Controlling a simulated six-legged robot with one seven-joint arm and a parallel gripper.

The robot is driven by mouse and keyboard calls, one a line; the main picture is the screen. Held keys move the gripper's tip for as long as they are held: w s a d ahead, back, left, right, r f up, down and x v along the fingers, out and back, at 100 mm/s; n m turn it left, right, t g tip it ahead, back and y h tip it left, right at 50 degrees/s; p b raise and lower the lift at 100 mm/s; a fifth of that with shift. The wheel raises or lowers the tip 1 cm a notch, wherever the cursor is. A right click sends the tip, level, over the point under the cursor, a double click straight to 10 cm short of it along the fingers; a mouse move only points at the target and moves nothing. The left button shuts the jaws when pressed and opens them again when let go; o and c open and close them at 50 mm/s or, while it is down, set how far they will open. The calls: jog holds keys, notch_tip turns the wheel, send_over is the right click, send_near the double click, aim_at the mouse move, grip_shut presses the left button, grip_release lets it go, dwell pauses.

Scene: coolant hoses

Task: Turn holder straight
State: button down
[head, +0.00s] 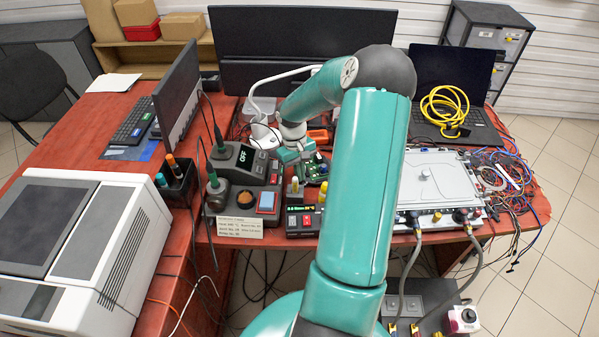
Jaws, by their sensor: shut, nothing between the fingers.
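The holder seems to be the small stand with a green circuit board (316,171), in the middle of the red desk. It sits at an angle to the desk edge, and part of it is hidden behind my arm. My gripper (293,157) is at the end of my teal arm, just left of and close to the board. The jaws are shut with nothing between them. The fingertips are small here, and I cannot tell whether they touch the holder.
A soldering station (243,165) stands left of the holder. A small box with a lit display (303,221) stands in front. A grey case with hoses (440,180) is at right. A laptop with a yellow cable (445,105) is at back right.

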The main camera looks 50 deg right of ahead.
jog(key=shift+s+n, duration=0.4)
jog(key=shift+s, duration=0.1)
jog(key=shift+s+d+n, duration=0.25)
jog(key=shift+s+n, duration=0.05)
jog(key=shift+s, duration=0.6)
jog(key=shift+s+d+n+h, duration=0.25)
jog(key=shift+s+n, duration=0.2)
jog(key=shift+n, duration=0.25)
jog(key=shift+s+d+n+h, duration=0.2)
jog(key=shift+s+n, duration=0.2)
jog(key=shift+n, duration=0.3)
jog(key=n, duration=0.1)
jog(key=s+d+n, duration=0.1)
jog(key=n, duration=0.1)
jog(key=shift+s+h, duration=0.1)
jog(key=shift+h, duration=0.25)
jog(key=n, duration=0.2)
jog(key=d+n, duration=0.1)
jog(key=shift+s+n+t+h, duration=0.3)
jog(key=shift+s+n, duration=0.05)
jog(key=shift+n, duration=0.05)
jog(key=shift+s+d+n, duration=0.1)
jog(key=shift+d+n, duration=0.15)
jog(key=shift+n, duration=0.05)
jog(key=shift+s+d, duration=0.1)
jog(key=shift+d, duration=0.2)
